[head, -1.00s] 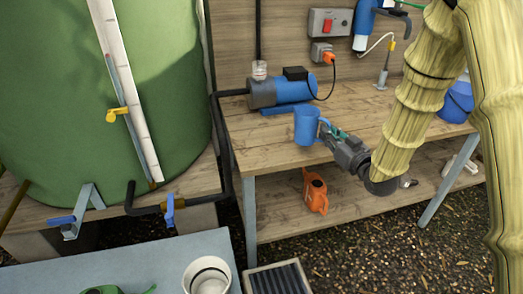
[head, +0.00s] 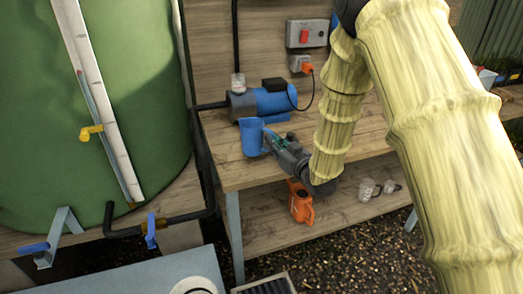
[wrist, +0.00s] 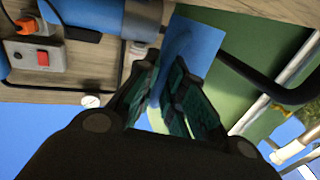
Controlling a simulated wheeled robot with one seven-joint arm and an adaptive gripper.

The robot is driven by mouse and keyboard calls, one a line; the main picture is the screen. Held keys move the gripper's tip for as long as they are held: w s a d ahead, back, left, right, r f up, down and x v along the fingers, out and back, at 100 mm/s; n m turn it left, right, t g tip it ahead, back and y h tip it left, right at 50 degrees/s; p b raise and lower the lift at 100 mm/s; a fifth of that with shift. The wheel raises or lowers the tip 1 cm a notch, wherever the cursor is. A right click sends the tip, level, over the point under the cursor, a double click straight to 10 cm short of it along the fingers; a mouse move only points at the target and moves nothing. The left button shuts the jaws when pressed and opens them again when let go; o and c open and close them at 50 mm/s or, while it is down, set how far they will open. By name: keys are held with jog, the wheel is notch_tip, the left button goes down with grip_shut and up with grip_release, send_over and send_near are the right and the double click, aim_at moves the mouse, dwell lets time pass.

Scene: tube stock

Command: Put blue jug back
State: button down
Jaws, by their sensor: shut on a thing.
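The blue jug (head: 252,137) is at the front left part of the wooden bench, in front of the blue pump; I cannot tell whether it touches the bench top. My gripper (head: 277,143) is shut on it from the right side. In the wrist view the jug (wrist: 193,48) shows as a blue surface beyond the fingers, and my gripper (wrist: 172,98) has its green-padded fingers on either side of a blue part of it, likely the handle. The jug's base is hard to make out.
The blue pump (head: 265,103) stands close behind the jug. The green tank (head: 95,90) and a black pipe (head: 203,160) are to the left. An orange watering can (head: 300,203) and clear cups (head: 368,189) are on the lower shelf. A pale table (head: 120,280) is at the front left.

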aim_at(260, 149)
jog(key=a, duration=0.2)
jog(key=w+a, duration=0.1)
jog(key=shift+a+f, duration=0.2)
jog(key=shift+a, duration=0.15)
jog(key=shift+f+p, duration=0.3)
jog(key=shift+f, duration=1.45)
jog(key=shift+f, duration=0.1)
jog(key=c, duration=1.5)
grip_release()
jog(key=b+v, duration=0.1)
jog(key=v, duration=1.1)
